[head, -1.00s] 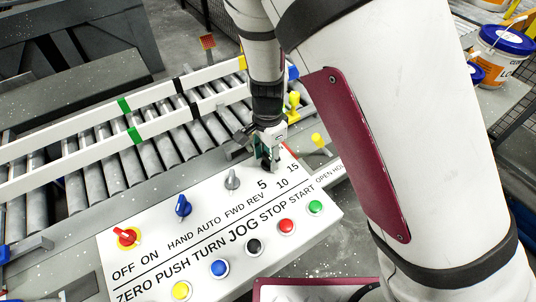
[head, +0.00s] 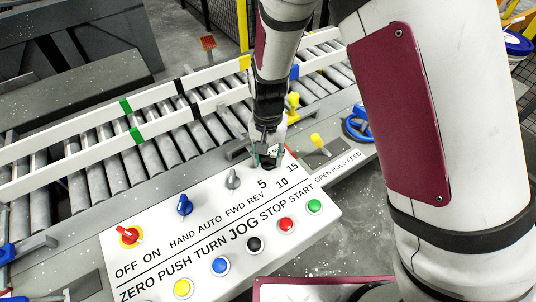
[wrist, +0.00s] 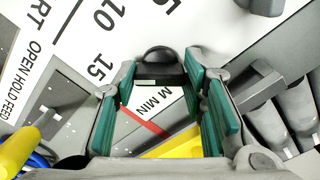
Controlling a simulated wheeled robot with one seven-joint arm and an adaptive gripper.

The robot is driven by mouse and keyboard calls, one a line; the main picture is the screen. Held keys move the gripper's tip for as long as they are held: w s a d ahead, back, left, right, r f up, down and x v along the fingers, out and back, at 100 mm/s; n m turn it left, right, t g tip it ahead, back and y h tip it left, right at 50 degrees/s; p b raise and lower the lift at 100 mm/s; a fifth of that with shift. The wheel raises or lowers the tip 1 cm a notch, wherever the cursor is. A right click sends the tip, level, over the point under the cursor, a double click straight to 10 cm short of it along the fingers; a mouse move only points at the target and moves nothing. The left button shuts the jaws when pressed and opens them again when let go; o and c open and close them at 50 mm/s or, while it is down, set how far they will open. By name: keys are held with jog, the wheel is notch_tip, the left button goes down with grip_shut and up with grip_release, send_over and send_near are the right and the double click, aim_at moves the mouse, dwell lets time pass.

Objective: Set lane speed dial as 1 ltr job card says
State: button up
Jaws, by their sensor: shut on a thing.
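The lane speed dial, a dark rounded knob (wrist: 160,54), sits on the white control panel (head: 215,238) beside the printed marks 5, 10 and 15. My gripper (head: 268,160) is over the panel's far right corner and hides most of the dial in the head view. In the wrist view my gripper (wrist: 163,85) has its green-padded fingers on both sides of the knob, shut on it. A red line and the letters "M MIN" show between the fingers. The dial's exact setting is hard to read. I cannot make out a job card.
A red switch (head: 130,235), a blue selector (head: 184,205) and a grey selector (head: 233,178) stand left of the dial. Several push buttons line the near side. The roller conveyor (head: 170,145) runs behind. A yellow knob (head: 316,139) and blue handwheel (head: 358,124) are to the right.

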aim_at(268, 156)
jog(key=shift+n, duration=1.3)
jog(key=o, duration=1.2)
jog(key=shift+c, duration=0.2)
notch_tip(268, 156, up, 12)
